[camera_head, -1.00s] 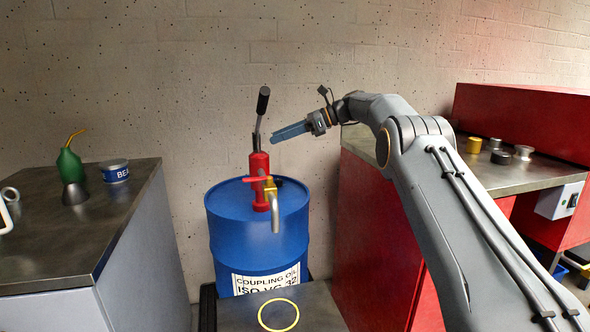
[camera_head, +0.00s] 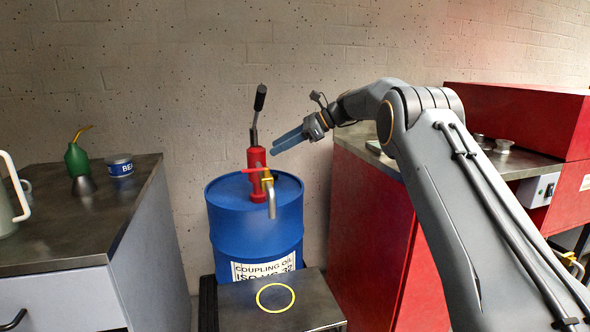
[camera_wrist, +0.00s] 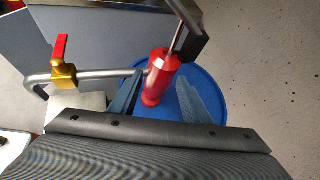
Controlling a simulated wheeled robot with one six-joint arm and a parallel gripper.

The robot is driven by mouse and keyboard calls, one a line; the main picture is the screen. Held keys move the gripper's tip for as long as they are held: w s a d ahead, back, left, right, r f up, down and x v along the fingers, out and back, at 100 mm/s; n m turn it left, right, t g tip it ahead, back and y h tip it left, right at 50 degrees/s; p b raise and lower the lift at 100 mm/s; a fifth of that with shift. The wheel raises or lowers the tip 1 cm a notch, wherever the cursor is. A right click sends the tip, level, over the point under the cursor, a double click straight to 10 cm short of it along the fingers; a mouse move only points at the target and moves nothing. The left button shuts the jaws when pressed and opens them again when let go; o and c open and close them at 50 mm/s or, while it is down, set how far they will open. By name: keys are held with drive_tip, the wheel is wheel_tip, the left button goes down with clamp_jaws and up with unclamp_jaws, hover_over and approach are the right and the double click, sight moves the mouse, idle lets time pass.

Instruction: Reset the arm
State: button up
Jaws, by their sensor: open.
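My gripper (camera_head: 291,141) is in the air to the right of the red hand pump (camera_head: 257,172), with its blue fingers pointing left. In the wrist view my gripper (camera_wrist: 160,92) has its two fingers spread apart, and the red pump body (camera_wrist: 157,78) shows between and beyond them. The fingers appear empty. The pump stands upright on the blue drum (camera_head: 256,228), its black-gripped lever (camera_head: 260,98) raised. My arm is bent, its forearm reaching left from the right side of the head view.
A metal stand with a yellow ring (camera_head: 275,297) is in front of the drum. The left bench (camera_head: 60,240) holds a green oiler (camera_head: 77,158), a blue tin (camera_head: 119,165) and a jug (camera_head: 8,205). A red cabinet (camera_head: 365,235) is at the right.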

drive_tip(key=s+d+f+n+h, duration=0.35)
drive_tip(key=s+d+f, duration=0.2)
drive_tip(key=s, duration=0.35)
drive_tip(key=s+d+f+n+t+h, duration=0.1)
drive_tip(key=s+d+f+n+h, duration=0.25)
drive_tip(key=s+d, duration=0.5)
drive_tip(key=s+d+f+n+h, duration=0.35)
drive_tip(key=s+d+f, duration=0.2)
drive_tip(key=s, duration=0.55)
drive_tip(key=s+d+f+n, duration=0.2)
drive_tip(key=s+n, duration=0.1)
drive_tip(key=s, duration=0.3)
drive_tip(key=s+d+f+n+h, duration=0.1)
drive_tip(key=s+n, duration=0.1)
drive_tip(key=s, duration=0.4)
drive_tip(key=s+d+f+n, duration=0.2)
drive_tip(key=s+n, duration=0.1)
drive_tip(key=s, duration=0.2)
drive_tip(key=s+a+f+n+g+b, duration=0.1)
drive_tip(key=s+a+f+n+b, duration=0.1)
drive_tip(key=s+a+b, duration=0.4)
drive_tip(key=s+a+f+n+g+b, duration=0.15)
drive_tip(key=a+b, duration=0.25)
drive_tip(key=a, duration=0.4)
drive_tip(key=s+d+r+m+p, duration=0.1)
drive_tip(key=d+r+m+p, duration=0.3)
drive_tip(key=d+r+p, duration=0.9)
drive_tip(key=shift+s+d+r+p, duration=0.3)
drive_tip(key=shift+r+p, duration=1.2)
drive_tip(key=shift+p, duration=3.45)
